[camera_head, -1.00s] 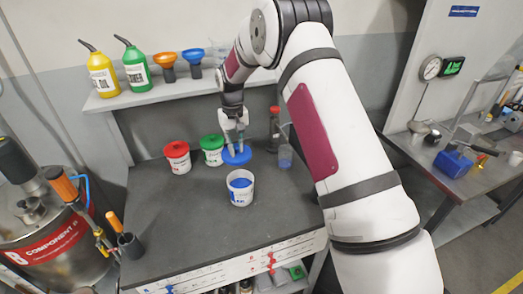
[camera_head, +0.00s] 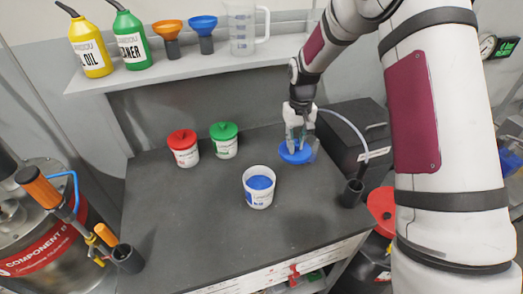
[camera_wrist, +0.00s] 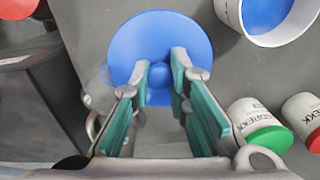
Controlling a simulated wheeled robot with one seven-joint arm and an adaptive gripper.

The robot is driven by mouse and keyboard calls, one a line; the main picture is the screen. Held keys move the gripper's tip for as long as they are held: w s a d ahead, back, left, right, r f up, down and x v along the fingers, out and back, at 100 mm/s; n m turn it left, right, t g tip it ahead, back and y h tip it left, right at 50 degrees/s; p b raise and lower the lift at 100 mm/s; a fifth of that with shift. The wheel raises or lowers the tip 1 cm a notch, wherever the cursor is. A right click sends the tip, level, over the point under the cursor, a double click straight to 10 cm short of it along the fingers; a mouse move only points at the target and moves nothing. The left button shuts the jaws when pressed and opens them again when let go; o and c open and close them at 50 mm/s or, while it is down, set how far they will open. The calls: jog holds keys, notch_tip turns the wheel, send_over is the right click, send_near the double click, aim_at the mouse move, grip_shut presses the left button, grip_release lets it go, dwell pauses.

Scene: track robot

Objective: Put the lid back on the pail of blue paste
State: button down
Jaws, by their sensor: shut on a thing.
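The pail of blue paste (camera_head: 259,197) stands upright and open near the middle of the bench, with blue paste (camera_head: 261,182) inside. My gripper (camera_head: 298,144) is shut on the blue lid (camera_head: 296,159), holding it by its centre knob, to the right of and behind the pail. The lid is apart from the pail; its height above the bench is hard to judge. In the wrist view, the lid (camera_wrist: 140,40) lies beyond the fingertips (camera_wrist: 160,88), and the pail (camera_wrist: 228,12) is at the upper right, partly cut off.
A red-lidded pail (camera_head: 186,158) and a green-lidded pail (camera_head: 226,148) stand at the back left of the bench (camera_head: 190,225). A black cup (camera_head: 351,193) is at the right edge. A shelf (camera_head: 180,76) with bottles, funnels and a jug runs behind. The bench front is clear.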

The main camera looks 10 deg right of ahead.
jog(key=s+a+r+n+p, duration=0.15)
jog(key=s+a+n, duration=0.35)
jog(key=n, duration=0.6)
jog(key=s+a+r+n+p, duration=0.1)
jog(key=s+a+r+n, duration=0.2)
jog(key=a+n, duration=0.7)
jog(key=shift+n, duration=0.9)
jog(key=shift+w+d+f+b, duration=0.1)
jog(key=shift+d+f+b, duration=0.25)
jog(key=shift+f, duration=0.75)
jog(key=shift+w+d+f+b, duration=0.15)
jog(key=shift+d+f, duration=0.35)
jog(key=shift+f, duration=0.6)
jog(key=shift+s+d+f+b, duration=0.1)
jog(key=shift+d+f+b, duration=0.25)
jog(key=shift+f, duration=0.75)
jog(key=shift+d+f, duration=0.1)
jog(key=shift+f, duration=0.05)
jog(key=c, duration=1)
grip_release()
jog(key=shift+o, duration=0.2)
notch_tip(320, 180, up, 7)
jog(key=p, duration=0.1)
